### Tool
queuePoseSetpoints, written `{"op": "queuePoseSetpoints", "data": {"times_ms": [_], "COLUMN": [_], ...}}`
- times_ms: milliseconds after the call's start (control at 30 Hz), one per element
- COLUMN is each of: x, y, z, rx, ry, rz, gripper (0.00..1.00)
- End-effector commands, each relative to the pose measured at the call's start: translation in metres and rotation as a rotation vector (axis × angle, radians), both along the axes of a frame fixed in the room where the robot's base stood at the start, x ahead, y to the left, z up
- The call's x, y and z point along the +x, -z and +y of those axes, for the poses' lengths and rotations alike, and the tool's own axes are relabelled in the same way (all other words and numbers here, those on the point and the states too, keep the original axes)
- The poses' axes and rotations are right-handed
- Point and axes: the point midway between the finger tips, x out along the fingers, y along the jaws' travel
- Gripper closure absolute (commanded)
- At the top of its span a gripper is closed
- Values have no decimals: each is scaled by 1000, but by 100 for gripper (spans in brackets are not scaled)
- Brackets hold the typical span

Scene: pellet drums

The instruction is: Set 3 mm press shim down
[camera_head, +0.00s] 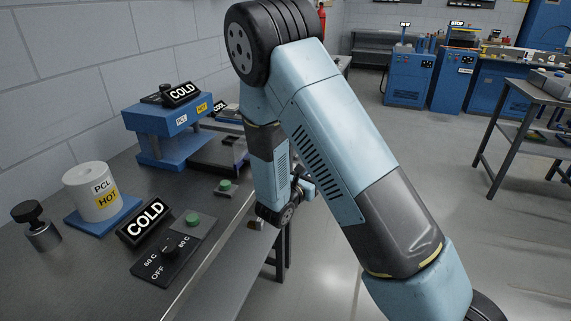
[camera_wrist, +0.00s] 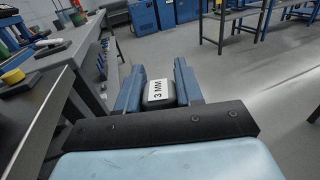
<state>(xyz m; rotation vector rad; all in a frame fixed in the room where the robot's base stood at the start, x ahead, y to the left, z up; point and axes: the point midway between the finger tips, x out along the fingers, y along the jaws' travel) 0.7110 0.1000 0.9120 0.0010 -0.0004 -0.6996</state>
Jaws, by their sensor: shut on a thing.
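The 3 mm press shim (camera_wrist: 157,94) is a dark block with a white "3 MM" label. In the wrist view it sits between the two blue fingers of my gripper (camera_wrist: 158,78), which is shut on it. The fingers and shim appear over the floor, just right of the bench edge. In the head view my arm covers the middle, and the gripper's end is low beside the bench's right edge, mostly hidden; I cannot make out the shim there. The grey bench (camera_head: 95,270) runs along the left.
On the bench stand a blue press (camera_head: 168,130) with a COLD sign, a white PCL drum (camera_head: 96,192) marked HOT, another COLD sign (camera_head: 145,222), a dial panel (camera_head: 162,262) and a dark-knobbed cylinder (camera_head: 38,228). Another table (camera_head: 520,95) stands right. Floor between is clear.

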Motion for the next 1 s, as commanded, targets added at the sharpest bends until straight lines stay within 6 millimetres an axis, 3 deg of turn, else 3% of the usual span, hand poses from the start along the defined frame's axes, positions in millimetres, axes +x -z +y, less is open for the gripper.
{"op": "queuePoseSetpoints", "data": {"times_ms": [33,200,433,600,1000], "x": [9,34,60,66,67], "y": [16,59,112,124,119], "z": [-22,-83,-156,-173,-174], "rx": [-5,-4,-3,1,-1], "ry": [29,103,186,206,207], "rz": [4,3,7,9,0], "gripper": [99,99,99,99,99]}}
